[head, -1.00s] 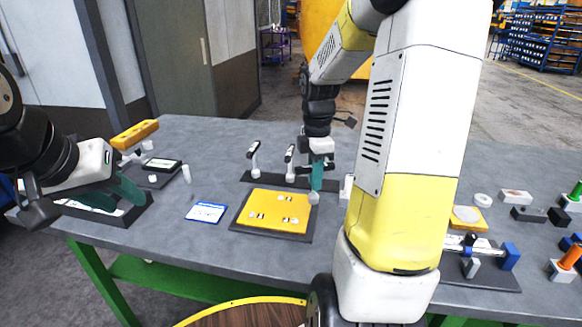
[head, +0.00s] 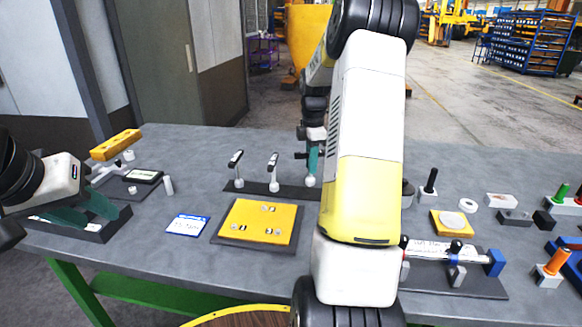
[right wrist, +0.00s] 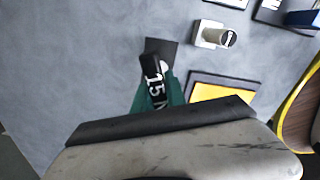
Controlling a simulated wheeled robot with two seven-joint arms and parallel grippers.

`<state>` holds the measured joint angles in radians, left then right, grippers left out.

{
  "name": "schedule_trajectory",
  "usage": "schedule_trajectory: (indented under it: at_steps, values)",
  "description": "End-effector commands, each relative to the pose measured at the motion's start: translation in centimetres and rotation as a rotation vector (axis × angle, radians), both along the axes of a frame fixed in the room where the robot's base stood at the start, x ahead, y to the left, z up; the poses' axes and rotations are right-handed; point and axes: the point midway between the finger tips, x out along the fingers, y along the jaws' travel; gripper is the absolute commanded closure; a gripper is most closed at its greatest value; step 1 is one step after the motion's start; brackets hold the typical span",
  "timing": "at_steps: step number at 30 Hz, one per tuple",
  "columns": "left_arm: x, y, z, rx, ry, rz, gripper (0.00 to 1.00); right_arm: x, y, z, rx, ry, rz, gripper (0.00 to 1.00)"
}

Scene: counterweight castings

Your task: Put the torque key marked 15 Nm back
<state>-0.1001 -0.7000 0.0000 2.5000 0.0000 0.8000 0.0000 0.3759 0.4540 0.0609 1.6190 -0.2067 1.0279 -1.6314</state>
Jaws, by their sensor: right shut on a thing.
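My right gripper (head: 314,160) is at the far side of the table, at the right end of a dark rack (head: 256,188). Two black-topped keys with pale knobbed lower ends, one left (head: 237,170) and one nearer the middle (head: 273,172), stand upright in it. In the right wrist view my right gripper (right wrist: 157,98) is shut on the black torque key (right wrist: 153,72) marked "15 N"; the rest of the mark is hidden. Its pale lower end is over or on the rack; contact cannot be told. My left gripper (head: 88,208) is open over a black tray (head: 105,232) at the left.
A yellow plate on a dark board (head: 224,236) lies in front of the rack, with a blue-edged card (head: 187,225) beside it. A dark fixture (head: 480,285) and small parts stand to the right. My right forearm covers the middle right.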

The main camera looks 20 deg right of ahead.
Motion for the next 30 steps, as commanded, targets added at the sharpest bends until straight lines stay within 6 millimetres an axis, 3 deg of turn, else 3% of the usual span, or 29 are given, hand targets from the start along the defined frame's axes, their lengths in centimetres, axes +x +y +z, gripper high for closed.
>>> schedule_trajectory:
  at_steps: [8,19,20,23,30]
  values:
    - [0.0,0.0,0.0,0.000,0.000,0.000,0.64,0.4,-0.3,-3.4,0.000,0.002,0.000,1.00]
    - [0.0,0.0,0.0,0.000,0.000,0.000,0.64,0.4,-0.3,-3.8,-0.001,0.000,0.000,1.00]
    - [0.0,0.0,0.0,0.000,0.000,0.000,0.64,0.4,-0.3,-3.9,-0.001,0.000,0.000,0.82]
    - [0.0,0.0,0.0,0.000,0.000,0.000,0.64,0.4,-0.3,-3.9,-0.001,0.000,0.000,0.62]
    - [0.0,0.0,0.0,0.000,0.000,0.000,0.64,0.4,-0.3,-3.8,0.000,0.000,0.000,0.62]
